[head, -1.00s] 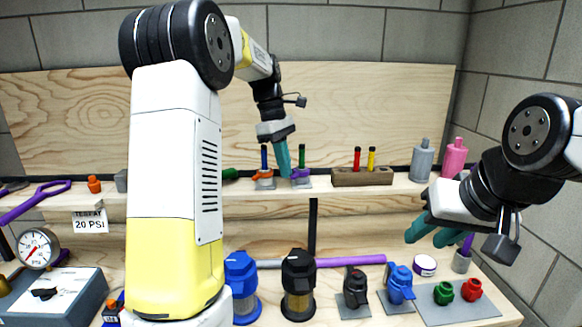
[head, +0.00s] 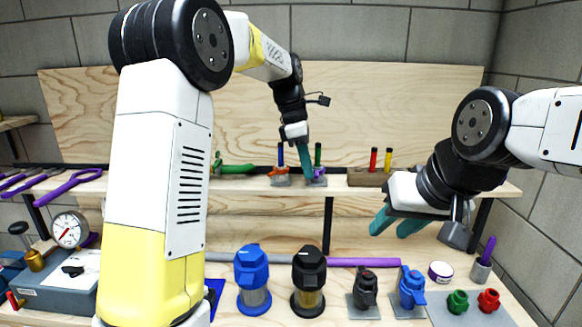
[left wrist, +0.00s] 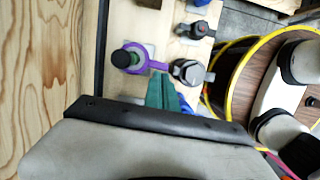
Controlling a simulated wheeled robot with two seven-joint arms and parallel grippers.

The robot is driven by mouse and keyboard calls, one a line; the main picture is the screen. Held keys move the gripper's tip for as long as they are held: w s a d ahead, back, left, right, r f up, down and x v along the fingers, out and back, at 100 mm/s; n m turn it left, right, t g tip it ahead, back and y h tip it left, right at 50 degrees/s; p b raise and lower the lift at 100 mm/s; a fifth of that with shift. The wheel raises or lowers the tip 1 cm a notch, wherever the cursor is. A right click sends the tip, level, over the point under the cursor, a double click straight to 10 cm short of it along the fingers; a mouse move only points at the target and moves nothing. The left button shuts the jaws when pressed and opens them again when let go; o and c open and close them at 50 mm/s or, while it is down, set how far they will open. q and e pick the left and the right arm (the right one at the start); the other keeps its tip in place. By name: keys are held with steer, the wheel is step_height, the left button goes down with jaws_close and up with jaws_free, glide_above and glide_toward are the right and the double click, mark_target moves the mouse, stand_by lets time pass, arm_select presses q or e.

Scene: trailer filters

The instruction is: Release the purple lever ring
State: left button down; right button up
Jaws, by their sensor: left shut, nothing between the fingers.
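The purple lever ring (head: 319,172) sits around the post with the green handle (head: 318,154) on the upper shelf. In the left wrist view the purple ring (left wrist: 137,62) encircles the post's dark top, and its lever points right. My left gripper (head: 308,178) is shut and empty, with its teal fingers angled down just left of the ring. In the left wrist view its fingertips (left wrist: 160,84) are right by the lever; I cannot tell if they touch it. My right gripper (head: 395,222) is open and empty, in front of the shelf at right.
An orange lever ring (head: 279,171) on a blue-handled post stands just left. A wooden block (head: 367,177) with red and yellow pegs is to the right. Filters (head: 308,282), valves (head: 411,288) and a purple pipe (head: 362,262) occupy the lower bench.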

arm_select(q)
steer(key=d+n, duration=0.1)
steer(key=n, duration=0.1)
steer(key=d+n+t, duration=0.1)
steer(key=n, duration=0.2)
steer(key=shift+s+d, duration=0.2)
steer(key=shift+s, duration=0.2)
steer(key=shift+w+a, duration=0.1)
steer(key=shift+w, duration=0.05)
steer(key=shift+w+a, duration=0.25)
steer(key=shift+w, duration=0.35)
